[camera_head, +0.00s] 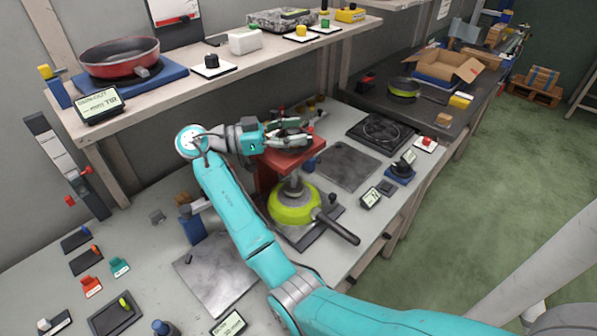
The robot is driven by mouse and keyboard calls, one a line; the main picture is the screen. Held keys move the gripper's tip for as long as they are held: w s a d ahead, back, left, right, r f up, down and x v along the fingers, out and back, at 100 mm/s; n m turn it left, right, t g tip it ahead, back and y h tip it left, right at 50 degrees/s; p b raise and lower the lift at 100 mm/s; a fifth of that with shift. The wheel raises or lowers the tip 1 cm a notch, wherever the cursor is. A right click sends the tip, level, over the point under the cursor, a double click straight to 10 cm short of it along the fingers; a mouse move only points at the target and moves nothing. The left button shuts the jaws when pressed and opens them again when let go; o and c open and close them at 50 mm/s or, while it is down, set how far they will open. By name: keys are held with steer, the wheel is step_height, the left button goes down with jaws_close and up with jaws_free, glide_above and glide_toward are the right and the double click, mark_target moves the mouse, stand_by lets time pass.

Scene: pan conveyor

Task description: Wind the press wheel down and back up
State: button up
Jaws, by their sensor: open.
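The press stands in the middle of the workbench. Its red frame (270,177) shows behind and below my gripper, with a ram pressing or hovering over a lime-green pan (296,206) with a dark handle; I cannot tell if they touch. My gripper (308,137) is open and lies sideways at the top of the press, its fingers pointing right. The press wheel is largely hidden by my gripper, and I cannot tell whether the fingers touch it.
A shelf (190,84) above the bench holds a red pan (119,58) on a blue stand. Flat grey plates (220,272) lie left and right of the press. A black hot plate (381,131) and small displays (370,198) stand to the right.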

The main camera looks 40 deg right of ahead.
steer(key=shift+n+t+h, duration=0.3)
steer(key=shift+t, duration=0.1)
steer(key=n+t+h, duration=0.1)
steer(key=n+t, duration=0.1)
steer(key=t, duration=0.1)
steer(key=n+t, duration=0.2)
steer(key=t, duration=0.1)
steer(key=n+t+h, duration=0.1)
steer(key=n+t, duration=0.1)
steer(key=t, duration=0.1)
steer(key=shift+s, duration=0.1)
steer(key=n+t+y, duration=0.1)
steer(key=n+t, duration=0.2)
steer(key=t, duration=0.2)
steer(key=n+t+y, duration=0.1)
steer(key=n+t, duration=0.2)
steer(key=t, duration=0.1)
steer(key=shift+n+t+y, duration=0.3)
steer(key=shift+t+y, duration=0.1)
steer(key=shift+n+t+y, duration=3.3)
steer(key=shift+y, duration=0.7)
